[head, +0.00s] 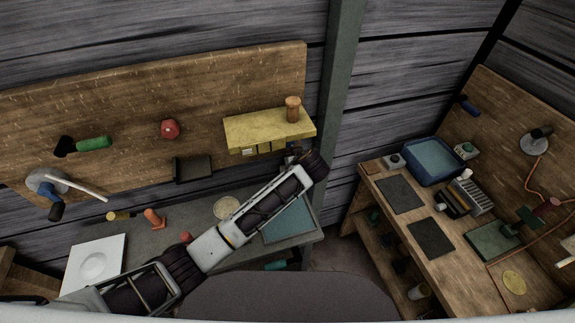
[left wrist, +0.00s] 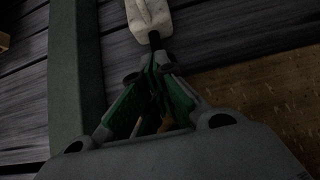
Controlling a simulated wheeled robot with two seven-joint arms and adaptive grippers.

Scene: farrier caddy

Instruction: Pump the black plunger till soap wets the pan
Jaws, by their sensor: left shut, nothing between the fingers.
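In the left wrist view, a pale dispenser-like body (left wrist: 150,14) hangs against the plank wall, with a short black stem, the plunger (left wrist: 155,41), at its end. My left gripper (left wrist: 156,62) is shut and empty, its green-and-black fingertips close to the stem. I cannot tell whether they touch it. In the head view my left arm reaches up across the left bench and hides the dispenser; the gripper is mostly hidden behind the wrist. A shallow pan with a teal inside (head: 289,222) lies on the bench below the wrist. I cannot make out soap in it. My right gripper is not in view.
A yellow shelf (head: 266,130) with a brown jar (head: 293,109) is on the board just above my wrist. A green post (head: 340,90) stands right of it. A white plate (head: 95,266) and an orange item (head: 154,218) lie on the left bench. A blue tub (head: 432,160) stands on the right bench.

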